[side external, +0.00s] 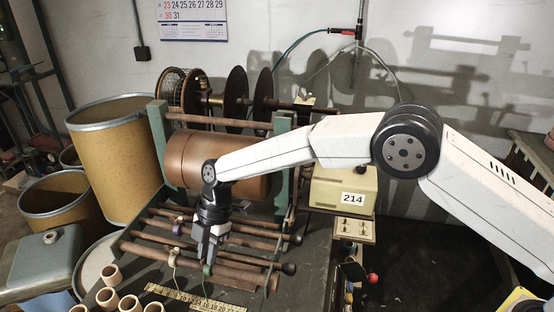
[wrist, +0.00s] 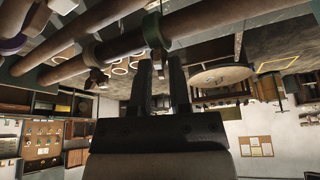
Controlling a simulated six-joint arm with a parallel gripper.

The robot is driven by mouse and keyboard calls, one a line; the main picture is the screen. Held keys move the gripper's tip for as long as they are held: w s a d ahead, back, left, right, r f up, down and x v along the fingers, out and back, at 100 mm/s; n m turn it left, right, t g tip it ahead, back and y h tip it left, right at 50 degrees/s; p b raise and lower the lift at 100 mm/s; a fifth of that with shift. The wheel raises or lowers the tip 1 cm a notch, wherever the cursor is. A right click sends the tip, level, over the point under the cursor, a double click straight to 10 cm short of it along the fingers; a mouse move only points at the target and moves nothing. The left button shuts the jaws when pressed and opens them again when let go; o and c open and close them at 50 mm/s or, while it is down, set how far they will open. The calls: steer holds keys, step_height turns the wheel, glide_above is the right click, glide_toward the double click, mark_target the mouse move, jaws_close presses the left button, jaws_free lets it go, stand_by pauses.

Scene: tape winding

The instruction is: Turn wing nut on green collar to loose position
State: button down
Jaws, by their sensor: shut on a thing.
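The green collar (side external: 207,269) sits around a brown rod at the front of the rack. In the wrist view the green collar (wrist: 155,30) is just beyond my fingertips. My gripper (side external: 208,256) points down at this collar. It also shows in the wrist view (wrist: 161,62), with its two fingers close together at the collar. It is shut on the wing nut, which is mostly hidden between the fingers, so its angle cannot be told. A purple collar (side external: 178,229) is on another rod behind and to the left.
Several brown rods (side external: 225,227) run across the rack around my gripper. A copper-coloured drum (side external: 240,190) stands behind it. A yellow ruler (side external: 190,299) and several small tan rings (side external: 108,297) lie in front and at the left. A cream box marked 214 (side external: 342,190) is at the right.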

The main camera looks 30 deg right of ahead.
steer(key=shift+f+n+g+h, duration=0.1)
steer(key=shift+n+g+h, duration=0.45)
steer(key=shift+n, duration=1.35)
steer(key=c, duration=0.6)
jaws_free()
steer(key=shift+w+r, duration=0.1)
steer(key=shift+r, duration=0.1)
steer(key=shift+w+d+r, duration=0.1)
steer(key=shift+r, duration=0.1)
steer(key=r, duration=0.9)
steer(key=shift+w+d, duration=0.25)
steer(key=shift+d, duration=0.05)
